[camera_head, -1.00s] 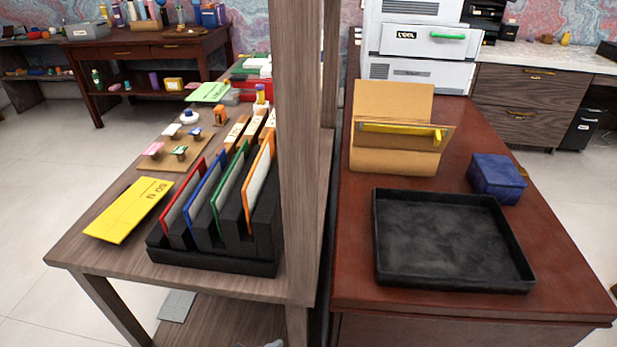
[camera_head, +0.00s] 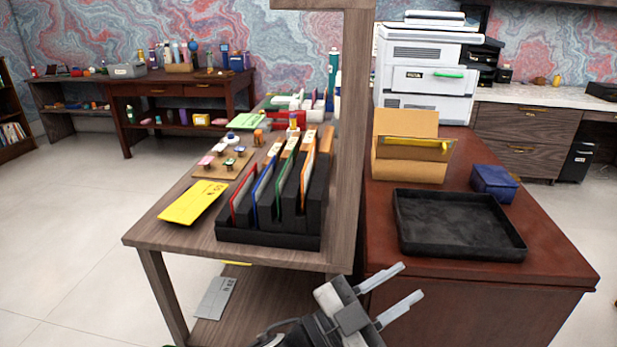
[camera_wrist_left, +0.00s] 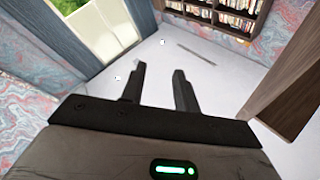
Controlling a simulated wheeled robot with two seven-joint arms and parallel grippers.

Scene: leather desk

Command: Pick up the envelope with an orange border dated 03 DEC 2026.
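A black slotted rack (camera_head: 268,240) stands on the wooden desk and holds several upright envelopes or cards with coloured edges. From left to right the edges are red (camera_head: 243,190), blue, green and orange. The orange-bordered envelope (camera_head: 308,172) is in the rightmost slot, leaning slightly. Its date is too small to read. My left gripper (camera_head: 410,281) is open and empty, low in front of the desks, below and right of the rack. My right gripper is not in view.
A yellow envelope (camera_head: 193,205) lies flat left of the rack. A wooden post (camera_head: 348,130) rises just right of the rack. A lower shelf (camera_head: 262,300) lies under the rack.

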